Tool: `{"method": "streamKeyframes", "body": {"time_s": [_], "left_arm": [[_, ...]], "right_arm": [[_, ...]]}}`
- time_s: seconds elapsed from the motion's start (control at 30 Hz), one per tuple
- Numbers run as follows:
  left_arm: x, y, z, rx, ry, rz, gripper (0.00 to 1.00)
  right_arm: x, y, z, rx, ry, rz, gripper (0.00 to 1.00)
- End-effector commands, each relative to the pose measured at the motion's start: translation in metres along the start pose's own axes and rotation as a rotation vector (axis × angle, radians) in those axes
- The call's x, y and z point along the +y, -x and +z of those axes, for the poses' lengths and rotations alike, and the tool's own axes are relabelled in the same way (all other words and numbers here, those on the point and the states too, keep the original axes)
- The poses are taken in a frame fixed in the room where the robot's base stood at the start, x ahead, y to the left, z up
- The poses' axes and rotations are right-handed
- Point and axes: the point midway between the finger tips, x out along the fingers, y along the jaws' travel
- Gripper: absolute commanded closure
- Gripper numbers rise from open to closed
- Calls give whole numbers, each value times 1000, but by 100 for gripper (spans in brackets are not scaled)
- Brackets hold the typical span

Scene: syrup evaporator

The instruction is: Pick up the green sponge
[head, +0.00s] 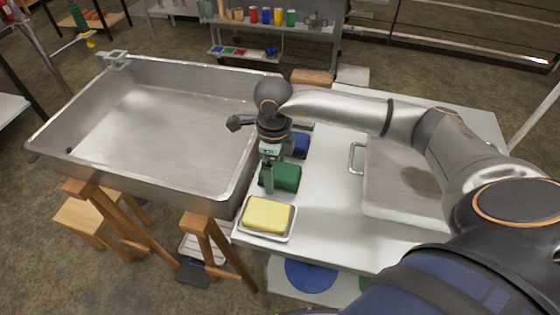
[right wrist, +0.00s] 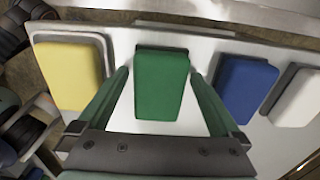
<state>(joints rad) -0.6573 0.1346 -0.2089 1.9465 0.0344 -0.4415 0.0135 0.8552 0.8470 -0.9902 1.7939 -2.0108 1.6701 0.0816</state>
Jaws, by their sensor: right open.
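The green sponge (head: 286,177) lies on the white table between a yellow sponge and a blue one. It also shows in the right wrist view (right wrist: 161,85), in the middle. My right gripper (head: 268,184) is open and empty over the sponge, pointing down. In the right wrist view its two fingers stand on either side of the green sponge, with a small gap near the fingertips. I cannot tell how far above the table the fingertips are. My left gripper is not in view.
A yellow sponge (head: 268,214) sits on a small tray (head: 243,226). A blue sponge (head: 301,146) and a white block (right wrist: 300,98) lie on the other side. A large metal pan (head: 160,120) stands at left. A lidded metal box (head: 400,185) is at right.

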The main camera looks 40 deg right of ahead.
Motion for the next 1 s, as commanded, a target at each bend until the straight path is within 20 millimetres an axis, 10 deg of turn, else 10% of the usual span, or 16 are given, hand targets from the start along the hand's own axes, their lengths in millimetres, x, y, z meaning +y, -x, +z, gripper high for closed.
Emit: {"method": "streamKeyframes", "body": {"time_s": [0.73,1.0], "left_arm": [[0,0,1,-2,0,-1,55],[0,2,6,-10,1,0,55]], "right_arm": [[0,1,0,-1,0,1,74],[0,2,0,-1,0,1,75]]}}
